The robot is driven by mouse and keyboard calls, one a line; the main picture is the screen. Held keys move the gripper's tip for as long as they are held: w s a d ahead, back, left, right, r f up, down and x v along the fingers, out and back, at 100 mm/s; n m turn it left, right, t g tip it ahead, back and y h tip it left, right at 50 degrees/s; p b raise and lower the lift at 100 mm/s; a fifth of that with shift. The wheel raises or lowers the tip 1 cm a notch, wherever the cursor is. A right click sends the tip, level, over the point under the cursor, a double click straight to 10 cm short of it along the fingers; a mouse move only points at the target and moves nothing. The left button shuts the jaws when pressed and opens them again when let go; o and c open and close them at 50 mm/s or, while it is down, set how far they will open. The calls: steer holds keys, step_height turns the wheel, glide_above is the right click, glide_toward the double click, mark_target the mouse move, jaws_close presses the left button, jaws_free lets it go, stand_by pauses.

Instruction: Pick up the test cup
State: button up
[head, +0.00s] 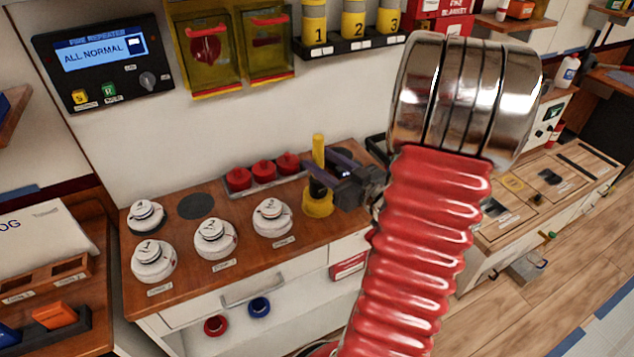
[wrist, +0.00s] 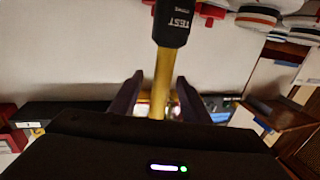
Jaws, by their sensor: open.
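The test cup is a yellow rod with a black head marked "TEST" (wrist: 173,25). In the head view its yellow rod (head: 318,150) stands upright over a round yellow base (head: 318,205) on the wooden counter, right of the white detectors. My gripper (head: 323,177) reaches in from the right at the cup, above the base. In the wrist view the yellow rod passes between the two dark fingers of my gripper (wrist: 157,95), which are open. Light gaps seem to show beside the rod. The fingers hide part of the cup in the head view.
Several white detectors (head: 215,238) stand on the counter (head: 250,262) left of the cup. A tray of red domed pieces (head: 262,172) is behind it. The fire repeater panel (head: 105,60) and numbered yellow cylinders (head: 353,20) are on the wall. My red arm covers the right middle.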

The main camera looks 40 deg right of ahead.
steer(key=shift+w, duration=0.4)
steer(key=w, duration=0.5)
steer(key=shift+w+a+r, duration=0.1)
steer(key=shift+r, duration=0.3)
steer(key=shift+c, duration=0.5)
jaws_close()
stand_by(0.5)
